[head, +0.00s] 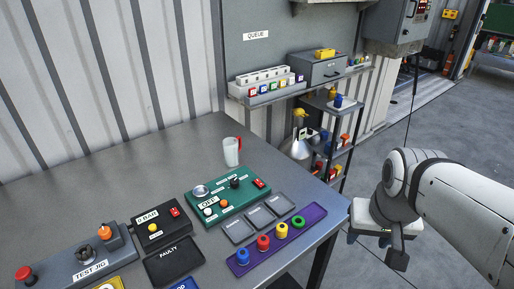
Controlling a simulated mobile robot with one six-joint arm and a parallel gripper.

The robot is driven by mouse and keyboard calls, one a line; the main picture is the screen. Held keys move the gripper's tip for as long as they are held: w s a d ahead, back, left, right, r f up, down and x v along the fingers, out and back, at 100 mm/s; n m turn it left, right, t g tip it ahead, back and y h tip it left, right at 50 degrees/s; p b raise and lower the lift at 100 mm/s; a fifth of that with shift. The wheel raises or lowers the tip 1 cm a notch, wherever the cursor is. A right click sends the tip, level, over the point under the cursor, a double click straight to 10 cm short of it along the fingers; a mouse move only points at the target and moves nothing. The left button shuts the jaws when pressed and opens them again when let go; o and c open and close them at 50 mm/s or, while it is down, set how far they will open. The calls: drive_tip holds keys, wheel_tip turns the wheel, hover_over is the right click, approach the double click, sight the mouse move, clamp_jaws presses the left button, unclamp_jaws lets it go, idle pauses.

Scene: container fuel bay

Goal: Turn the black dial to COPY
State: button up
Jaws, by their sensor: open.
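A black dial (235,183) stands on the green panel (262,200) on the grey workbench. Small labels lie beside it, too small to read, so I cannot tell which position it points to. The panel also carries a round silver part (200,191), a white and an orange knob, a red switch (259,183) and an OFF label. My gripper (376,246) is open and empty at the right, beyond the bench's right edge and well apart from the dial.
A test jig (88,262) and yellow-topped box (153,229) stand left. A shelf trolley (336,140) stands behind.

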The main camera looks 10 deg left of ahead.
drive_tip(key=w+a+r+n+p, duration=0.1)
drive_tip(key=w+a+r, duration=0.2)
drive_tip(key=w+a, duration=0.6)
drive_tip(key=n+g+p, duration=0.3)
approach(234, 181)
drive_tip(key=shift+s+d+f, duration=0.2)
drive_tip(key=shift+d+f, duration=0.1)
drive_tip(key=shift+d, duration=0.05)
drive_tip(key=shift+a+f, duration=0.25)
drive_tip(key=shift+a, duration=0.05)
drive_tip(key=shift+f, duration=0.4)
wheel_tip(234, 181, down, 7)
drive_tip(key=shift+r+p, duration=0.1)
drive_tip(key=shift+p, duration=0.35)
drive_tip(key=shift+c, duration=0.2)
